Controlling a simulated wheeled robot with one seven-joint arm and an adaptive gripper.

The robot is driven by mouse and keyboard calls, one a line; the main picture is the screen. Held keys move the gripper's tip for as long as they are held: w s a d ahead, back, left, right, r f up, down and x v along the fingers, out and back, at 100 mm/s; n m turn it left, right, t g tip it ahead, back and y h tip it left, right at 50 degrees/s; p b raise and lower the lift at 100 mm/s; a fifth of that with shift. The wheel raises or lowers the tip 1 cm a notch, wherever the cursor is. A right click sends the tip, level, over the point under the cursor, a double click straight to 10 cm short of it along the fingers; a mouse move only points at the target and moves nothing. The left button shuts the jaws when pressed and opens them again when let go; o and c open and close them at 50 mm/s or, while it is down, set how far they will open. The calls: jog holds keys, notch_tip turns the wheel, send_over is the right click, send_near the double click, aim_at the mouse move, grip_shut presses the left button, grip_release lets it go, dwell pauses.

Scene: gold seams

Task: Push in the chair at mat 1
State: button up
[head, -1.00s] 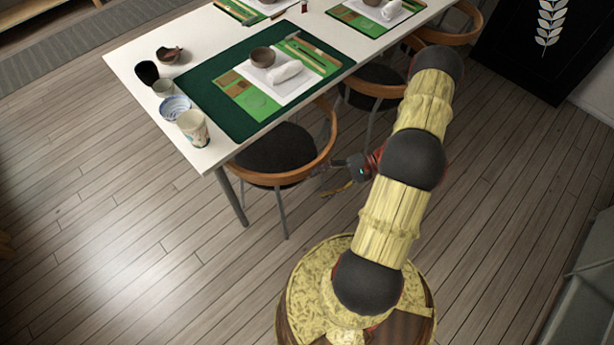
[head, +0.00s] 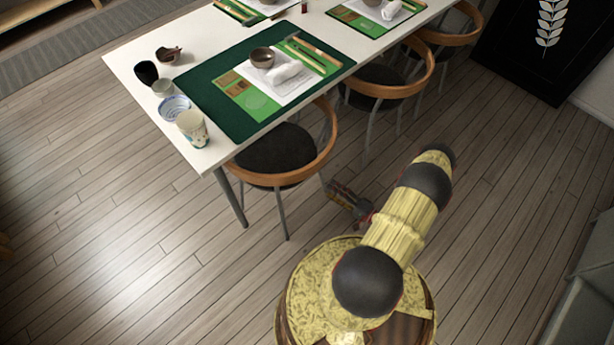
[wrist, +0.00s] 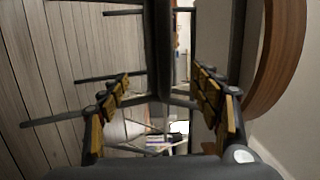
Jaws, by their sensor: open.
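The nearest chair (head: 327,150) has a curved wooden back rail, a black seat (head: 275,150) and grey metal legs. It stands at the near table edge beside the dark green mat (head: 203,98), its seat partly under the tabletop. No number shows on the mat. My gripper (head: 338,192) is low beside the chair's right side, near a leg; I cannot tell whether it touches. In the wrist view my gripper (wrist: 160,105) has its fingers spread and empty. A curved wooden rail (wrist: 285,55) shows at right there, and dark bars stand between and beyond the fingers.
The white table (head: 130,62) carries cups, bowls and other place settings. A second chair (head: 385,80) and a third (head: 450,35) stand further along the same side. A black panel (head: 535,45) is at the back right.

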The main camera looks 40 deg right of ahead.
jog(key=b+x, duration=0.1)
jog(key=x, duration=1.3)
jog(key=shift+w+a, duration=0.1)
jog(key=shift+w, duration=0.1)
jog(key=shift+c, duration=0.3)
jog(key=c, duration=1.5)
grip_shut()
